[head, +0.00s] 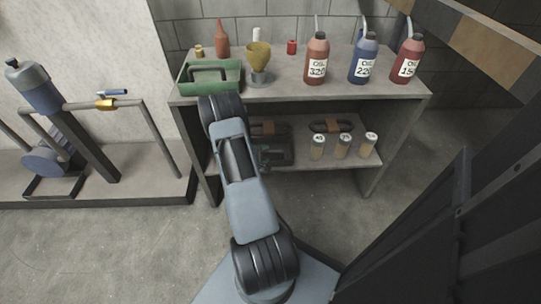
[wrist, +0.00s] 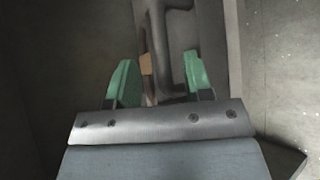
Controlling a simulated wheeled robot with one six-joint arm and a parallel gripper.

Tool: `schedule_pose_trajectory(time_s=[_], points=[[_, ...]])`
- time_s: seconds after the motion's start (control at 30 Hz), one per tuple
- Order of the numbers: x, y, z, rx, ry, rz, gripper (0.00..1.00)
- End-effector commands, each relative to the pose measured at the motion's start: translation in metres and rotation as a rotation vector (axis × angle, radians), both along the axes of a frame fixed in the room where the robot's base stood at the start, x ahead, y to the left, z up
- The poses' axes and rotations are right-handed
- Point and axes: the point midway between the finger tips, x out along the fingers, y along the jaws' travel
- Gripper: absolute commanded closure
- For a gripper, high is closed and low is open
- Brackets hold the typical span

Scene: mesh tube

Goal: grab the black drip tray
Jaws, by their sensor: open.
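The black drip tray (head: 280,152) is a dark, low tray on the lower shelf of the bench in the head view. My arm partly covers it. In the wrist view, dark parts that look like the tray and its raised handle (wrist: 181,38) show ahead of and between the fingertips. My gripper (wrist: 158,63) has green fingertips set apart, with nothing clamped. The handle looks closer to the right finger; I cannot tell whether they touch. In the head view the gripper is hard to make out in the dark beside the tray.
The bench top (head: 290,92) stands close above the lower shelf. A green tray (head: 212,76) and several bottles stand on it. A dark panel (head: 430,230) stands at right.

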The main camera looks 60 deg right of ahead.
Motion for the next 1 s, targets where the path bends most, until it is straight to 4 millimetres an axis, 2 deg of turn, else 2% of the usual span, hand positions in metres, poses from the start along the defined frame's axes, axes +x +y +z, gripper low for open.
schedule_pose_trajectory(time_s=[0.1, 0.3, 0.6, 1.0], points=[[-0.007, -0.015, -0.012, 0.000, 0.001, -0.005, 0.53], [-0.011, -0.032, -0.018, 0.001, 0.000, -0.001, 0.53], [-0.011, -0.035, -0.017, 0.000, 0.001, 0.000, 0.53], [-0.011, -0.034, -0.017, 0.001, 0.001, 0.000, 0.91]])
